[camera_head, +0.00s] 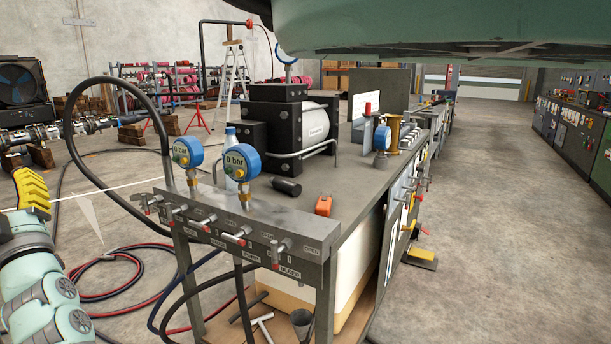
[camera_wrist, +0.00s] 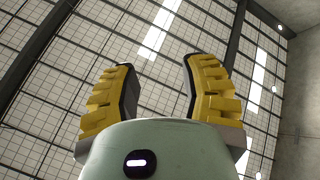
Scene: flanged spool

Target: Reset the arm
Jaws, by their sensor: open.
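My gripper (camera_head: 32,188) is at the far left of the head view, at the end of my pale green arm, with its yellow ribbed fingers pointing up. In the wrist view my gripper (camera_wrist: 160,68) has its two fingers spread well apart with nothing between them. A brass-coloured flanged spool (camera_head: 395,130) stands upright on the workbench (camera_head: 345,180), beside a blue gauge, well away from my gripper.
A valve manifold (camera_head: 250,228) with two blue gauges runs along the bench's near edge. A black hose (camera_head: 112,82) loops up between my gripper and the bench. Red and dark hoses (camera_head: 115,275) lie on the floor. Open floor (camera_head: 500,220) lies to the right.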

